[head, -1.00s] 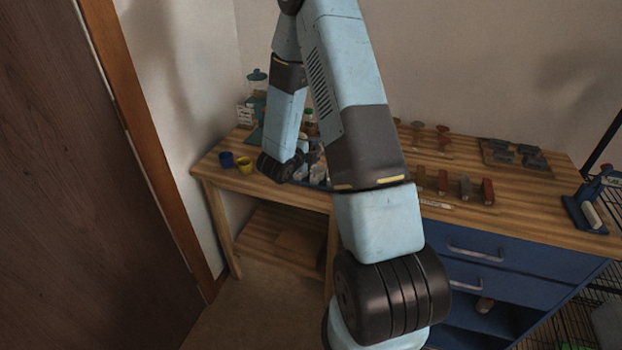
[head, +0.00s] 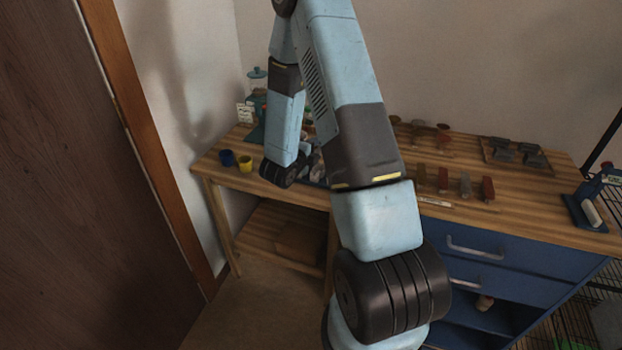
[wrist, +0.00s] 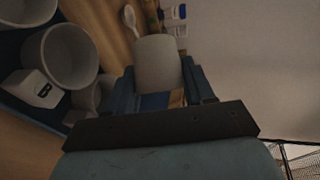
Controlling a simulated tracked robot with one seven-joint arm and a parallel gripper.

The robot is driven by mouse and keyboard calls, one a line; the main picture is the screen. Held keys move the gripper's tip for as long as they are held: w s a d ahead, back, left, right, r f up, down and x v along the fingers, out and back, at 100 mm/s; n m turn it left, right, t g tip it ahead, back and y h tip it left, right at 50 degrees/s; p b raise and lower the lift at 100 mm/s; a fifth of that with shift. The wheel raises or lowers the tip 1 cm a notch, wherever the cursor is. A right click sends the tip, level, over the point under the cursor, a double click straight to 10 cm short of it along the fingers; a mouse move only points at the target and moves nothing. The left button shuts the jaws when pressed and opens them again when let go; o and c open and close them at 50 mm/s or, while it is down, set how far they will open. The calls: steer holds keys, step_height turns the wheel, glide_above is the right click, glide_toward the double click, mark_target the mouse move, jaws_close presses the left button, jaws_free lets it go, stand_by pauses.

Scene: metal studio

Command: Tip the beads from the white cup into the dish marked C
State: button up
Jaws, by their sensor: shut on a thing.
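In the wrist view, my gripper (wrist: 159,76) is shut on the white cup (wrist: 157,60), which sits between its two blue fingers. The beads and the inside of the cup cannot be seen. To the left are a large pale round dish (wrist: 62,53), part of another dish (wrist: 27,10) at the top corner, and a smaller pale one (wrist: 93,96). A white block tag (wrist: 32,88) with a dark label stands by the large dish; I cannot read its letter, so I cannot tell which dish is C. In the head view, my arm mostly hides the gripper and cup.
The dishes are on a blue tray (wrist: 22,112) on the wooden bench (head: 225,177). A white spoon (wrist: 130,20) lies beyond them. Several small blocks and tools occupy the right.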

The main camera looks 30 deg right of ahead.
steer(key=shift+s+r+m+t+h+p, duration=0.1)
steer(key=shift+s+m+t+h+p, duration=0.2)
steer(key=shift+m+t+p, duration=0.35)
steer(key=shift+s+m+t+h+p, duration=0.2)
steer(key=shift+m+t+h+p, duration=0.25)
steer(key=shift+m, duration=0.3)
stand_by(2.3)
steer(key=shift+w+r+n+g+y, duration=0.1)
steer(key=shift+w+n+g+y, duration=0.15)
steer(key=shift+n+g, duration=0.2)
steer(key=shift+w+f+n+g+y, duration=0.2)
steer(key=shift+n+g+y, duration=0.3)
steer(key=shift+n, duration=0.35)
